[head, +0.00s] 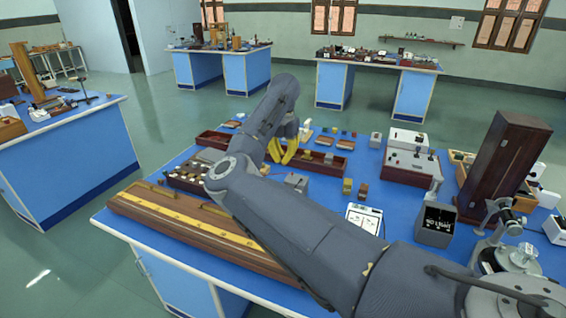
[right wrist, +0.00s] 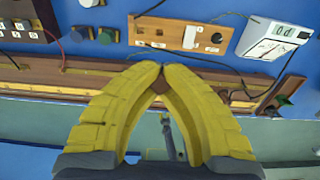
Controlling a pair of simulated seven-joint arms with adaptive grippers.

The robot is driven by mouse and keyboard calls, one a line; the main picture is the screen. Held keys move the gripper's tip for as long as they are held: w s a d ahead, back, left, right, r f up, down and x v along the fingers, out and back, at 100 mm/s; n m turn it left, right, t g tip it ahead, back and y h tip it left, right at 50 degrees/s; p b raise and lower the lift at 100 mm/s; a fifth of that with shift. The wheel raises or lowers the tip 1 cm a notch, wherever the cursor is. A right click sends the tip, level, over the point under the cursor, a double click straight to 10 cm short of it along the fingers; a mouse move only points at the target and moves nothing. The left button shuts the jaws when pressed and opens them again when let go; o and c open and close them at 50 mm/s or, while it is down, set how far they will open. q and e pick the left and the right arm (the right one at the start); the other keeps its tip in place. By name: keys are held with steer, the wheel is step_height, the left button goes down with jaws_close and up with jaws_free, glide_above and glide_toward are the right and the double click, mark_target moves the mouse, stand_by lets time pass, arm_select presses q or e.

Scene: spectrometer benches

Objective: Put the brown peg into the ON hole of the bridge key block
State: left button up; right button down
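An orange-brown board (right wrist: 180,35) with pale plates and dark holes lies above my fingertips in the right wrist view. It looks like the key block, but its lettering is too small to read. My right gripper (right wrist: 161,68) has its yellow fingers tip to tip, over a long dark wooden rail. In the head view the right gripper (head: 284,162) hangs over the blue bench. My left gripper is not in view.
A white meter (right wrist: 274,40) with wires stands right of the board. Dark round knobs (right wrist: 105,35) and a dark box (right wrist: 25,28) are left of it. In the head view a long wooden bridge (head: 190,228) with a yellow scale lies along the near bench edge.

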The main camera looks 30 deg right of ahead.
steer(key=shift+r, duration=0.85)
